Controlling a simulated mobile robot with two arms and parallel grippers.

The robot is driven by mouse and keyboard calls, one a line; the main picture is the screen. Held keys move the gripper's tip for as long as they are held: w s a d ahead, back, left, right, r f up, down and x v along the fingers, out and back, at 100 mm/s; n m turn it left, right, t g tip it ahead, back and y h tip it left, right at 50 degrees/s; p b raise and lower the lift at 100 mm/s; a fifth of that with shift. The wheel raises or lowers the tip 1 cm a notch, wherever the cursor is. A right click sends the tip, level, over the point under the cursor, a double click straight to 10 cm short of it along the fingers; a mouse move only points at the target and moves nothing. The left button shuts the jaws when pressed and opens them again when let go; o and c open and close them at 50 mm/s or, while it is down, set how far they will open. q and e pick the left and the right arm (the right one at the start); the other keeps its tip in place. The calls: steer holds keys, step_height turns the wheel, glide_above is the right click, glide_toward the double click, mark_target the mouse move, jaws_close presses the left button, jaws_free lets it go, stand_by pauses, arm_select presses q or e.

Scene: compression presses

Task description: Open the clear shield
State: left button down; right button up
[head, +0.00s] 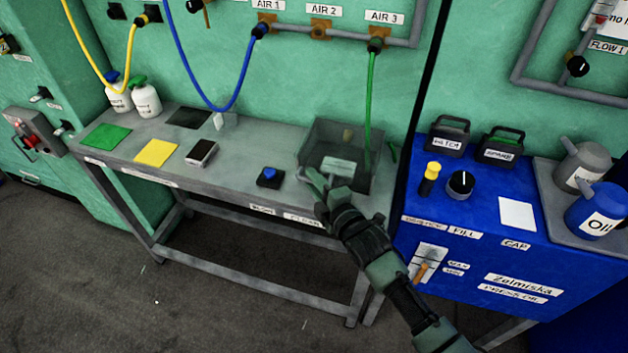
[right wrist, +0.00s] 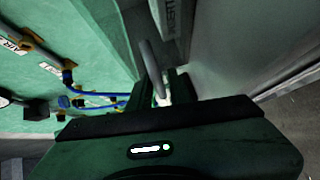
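The clear shield (head: 378,140) is a see-through grey box at the right end of the grey workbench. It looks closed over a pale labelled plate and the end of a green hose. My right gripper (head: 320,182) is at the shield's front left lower edge, with its fingers apart. In the right wrist view, a curved grey bar (right wrist: 150,68) shows ahead of the fingers (right wrist: 160,92). I cannot tell whether the fingers touch it, and the fingertips are partly hidden. My left gripper is not in view.
The workbench (head: 235,172) also carries green and yellow mats, a small device (head: 201,153) and a blue-buttoned box (head: 270,177). A blue cabinet (head: 440,215) with a knob, oil cans and dark cases stands close on the right. The green hose (head: 371,90) hangs into the shield.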

jaws_close()
stand_by(1.4)
